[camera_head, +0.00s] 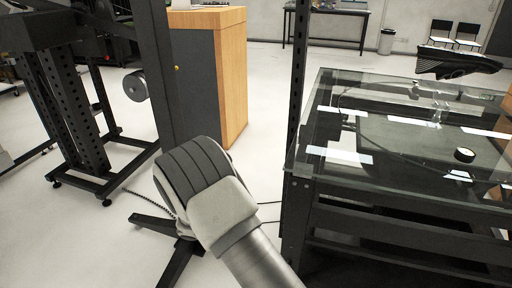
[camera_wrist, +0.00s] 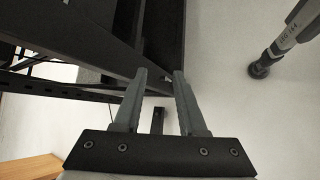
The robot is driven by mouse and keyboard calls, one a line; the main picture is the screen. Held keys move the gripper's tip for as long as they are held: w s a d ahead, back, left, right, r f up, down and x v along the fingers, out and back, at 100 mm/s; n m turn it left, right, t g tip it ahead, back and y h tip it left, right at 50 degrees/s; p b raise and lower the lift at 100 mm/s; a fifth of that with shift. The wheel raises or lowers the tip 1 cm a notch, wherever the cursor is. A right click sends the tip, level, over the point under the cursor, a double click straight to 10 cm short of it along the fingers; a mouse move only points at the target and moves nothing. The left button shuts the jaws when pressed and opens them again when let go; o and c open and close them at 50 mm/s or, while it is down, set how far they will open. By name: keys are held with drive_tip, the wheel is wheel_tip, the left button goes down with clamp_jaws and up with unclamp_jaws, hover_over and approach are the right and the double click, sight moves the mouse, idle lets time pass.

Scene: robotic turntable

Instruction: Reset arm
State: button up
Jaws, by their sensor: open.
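My arm rises from the bottom of the head view, with its rounded grey joint in the middle; my gripper cannot be made out there. In the wrist view my gripper (camera_wrist: 161,76) shows its two grey fingers apart with nothing between them. Dark beams of a frame (camera_wrist: 95,40) lie beyond the fingers at the top left. The fingers appear clear of them, but the exact distance cannot be told.
A glass-topped table (camera_head: 390,130) stands at the right, with a small black ring-like item (camera_head: 464,155) on it. A wood-sided cabinet (camera_head: 234,80) and black stand (camera_head: 62,110) are left. Pale floor (camera_head: 268,150) lies between.

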drive_tip(key=s+d+r+m+y, duration=0.2)
drive_tip(key=d+r, duration=0.1)
drive_tip(key=r, duration=0.4)
drive_tip(key=s+d+r+m+g+y, duration=0.1)
drive_tip(key=s+d+r+m+y, duration=0.15)
drive_tip(key=r, duration=0.55)
drive_tip(key=s+d+r+m+y, duration=0.2)
drive_tip(key=d+r, duration=0.1)
drive_tip(key=r, duration=0.4)
drive_tip(key=s+d+r+m+t+y, duration=0.2)
drive_tip(key=s+r+m, duration=0.1)
drive_tip(key=s+r, duration=0.3)
drive_tip(key=s+d+r+m+t+y, duration=0.1)
drive_tip(key=s+d+r+m+t, duration=0.2)
drive_tip(key=s+r, duration=0.35)
wheel_tip(320, 180, up, 18)
drive_tip(key=s+p, duration=0.1)
drive_tip(key=p, duration=1.9)
drive_tip(key=shift+s+a+r+g, duration=0.25)
drive_tip(key=shift+g, duration=0.05)
drive_tip(key=shift+d, duration=0.15)
